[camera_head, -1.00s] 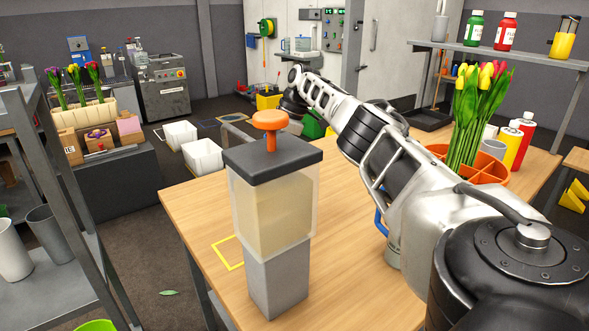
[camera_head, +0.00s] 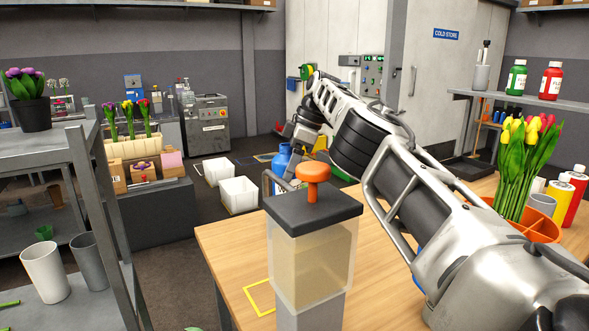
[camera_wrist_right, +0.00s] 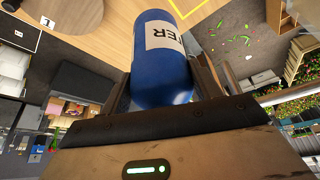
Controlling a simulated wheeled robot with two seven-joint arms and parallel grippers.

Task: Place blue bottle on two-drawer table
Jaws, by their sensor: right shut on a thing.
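The blue bottle (camera_head: 283,158) shows in the head view just behind the dispenser's orange knob, partly hidden. My right gripper (camera_head: 298,146) is shut on it, beyond the far edge of the wooden table. In the right wrist view the blue bottle (camera_wrist_right: 160,72) is between the fingers of my right gripper (camera_wrist_right: 163,85), with a white label facing the camera. My left gripper is not in view. I cannot tell which furniture is the two-drawer table; no drawers show clearly.
A dispenser (camera_head: 310,262) with a dark lid stands on the wooden table (camera_head: 375,305), beside a yellow outline. An orange tray (camera_head: 545,230) with tulips and bottles stand at right. A grey shelf (camera_head: 98,180) is at left, with white bins (camera_head: 238,196) on the floor.

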